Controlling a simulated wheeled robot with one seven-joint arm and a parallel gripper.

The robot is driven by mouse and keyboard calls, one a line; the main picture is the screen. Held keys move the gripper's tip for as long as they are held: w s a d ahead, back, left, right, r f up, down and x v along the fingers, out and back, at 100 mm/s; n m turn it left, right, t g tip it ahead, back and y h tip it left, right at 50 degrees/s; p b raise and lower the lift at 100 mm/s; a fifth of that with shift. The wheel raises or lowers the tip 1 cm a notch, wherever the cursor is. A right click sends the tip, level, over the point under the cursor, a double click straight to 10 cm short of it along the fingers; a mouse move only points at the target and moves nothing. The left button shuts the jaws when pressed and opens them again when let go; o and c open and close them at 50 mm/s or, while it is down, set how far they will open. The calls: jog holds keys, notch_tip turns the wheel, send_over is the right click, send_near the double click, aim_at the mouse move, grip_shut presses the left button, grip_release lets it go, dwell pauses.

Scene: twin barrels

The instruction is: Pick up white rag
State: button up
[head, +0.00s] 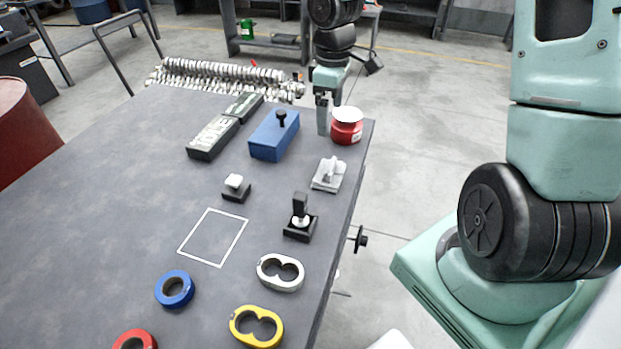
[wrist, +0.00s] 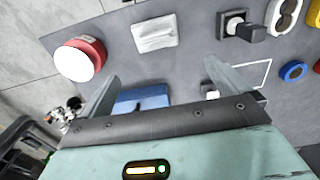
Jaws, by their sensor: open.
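A white rag (head: 328,175), a small folded piece of cloth with a raised ridge, lies on the grey table near its right edge. In the wrist view the rag (wrist: 155,34) is at the top middle, beyond my fingertips and clear of them. My gripper (head: 329,115) hangs over the table's far right part, beside the red and white tin, farther back than the rag. In the wrist view my gripper (wrist: 162,80) has its two fingers spread wide with nothing held between them.
A red tin with a white lid (head: 347,125) stands behind the rag, with a blue box (head: 274,135) to its left. A black joystick-like piece (head: 300,220) and white double ring (head: 280,272) are nearer. The table's left side is bare.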

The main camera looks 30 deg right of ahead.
jog(key=b, duration=0.2)
send_over(330, 164)
notch_tip(330, 164, down, 12)
jog(key=shift+a+r, duration=0.1)
jog(key=shift+a, duration=0.05)
jog(key=shift+s+f+b, duration=0.1)
jog(key=shift+f+b, duration=0.25)
jog(key=shift+f, duration=2.6)
jog(key=shift+c, duration=0.3)
jog(key=c, duration=0.7)
jog(key=shift+o, duration=0.2)
notch_tip(330, 164, up, 10)
jog(key=shift+r+p, duration=0.1)
jog(key=shift+p, duration=0.85)
